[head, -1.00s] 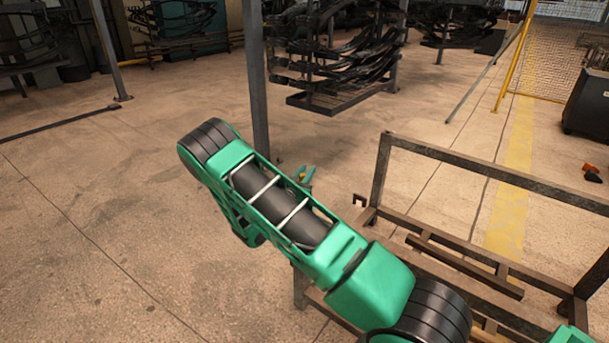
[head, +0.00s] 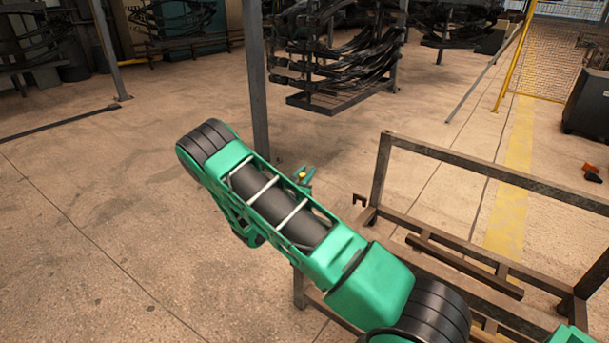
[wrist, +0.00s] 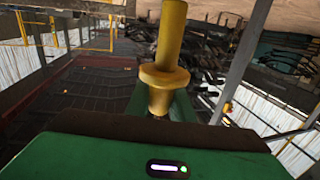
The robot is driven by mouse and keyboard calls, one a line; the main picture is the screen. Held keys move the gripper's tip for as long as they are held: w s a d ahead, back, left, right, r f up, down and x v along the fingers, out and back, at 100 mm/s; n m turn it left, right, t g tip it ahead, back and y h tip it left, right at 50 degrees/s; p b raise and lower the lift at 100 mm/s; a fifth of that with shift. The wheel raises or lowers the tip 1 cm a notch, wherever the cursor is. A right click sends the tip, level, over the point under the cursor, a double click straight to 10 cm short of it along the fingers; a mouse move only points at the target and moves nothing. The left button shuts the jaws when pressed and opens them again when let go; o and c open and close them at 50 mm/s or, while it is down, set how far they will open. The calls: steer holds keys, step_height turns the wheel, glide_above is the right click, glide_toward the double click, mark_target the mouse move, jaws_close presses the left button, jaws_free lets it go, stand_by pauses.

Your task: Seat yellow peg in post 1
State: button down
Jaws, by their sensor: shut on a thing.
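The yellow peg (wrist: 164,77) stands large in the middle of the wrist view, with a round collar partway along its shaft. My gripper (wrist: 160,106) is shut on the peg's lower part, and the peg's other end runs out of the top of the picture. In the head view my gripper (head: 305,177) shows only as a small green tip behind my arm, with a speck of yellow at it. It is in the air left of the brown metal rack (head: 478,168). I cannot tell which part of the rack is post 1.
A small hooked bracket (head: 360,199) sticks out at the rack's left corner. A grey upright column (head: 257,80) stands behind my arm. Racks of dark springs (head: 340,50) stand at the back. The floor on the left is open.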

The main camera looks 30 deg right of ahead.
step_height(320, 180, down, 7)
stand_by(3.2)
steer(key=c, duration=1.5)
jaws_free()
steer(key=shift+o, duration=0.2)
steer(key=v, duration=1)
steer(key=shift+s+a, duration=0.2)
steer(key=shift+a, duration=0.1)
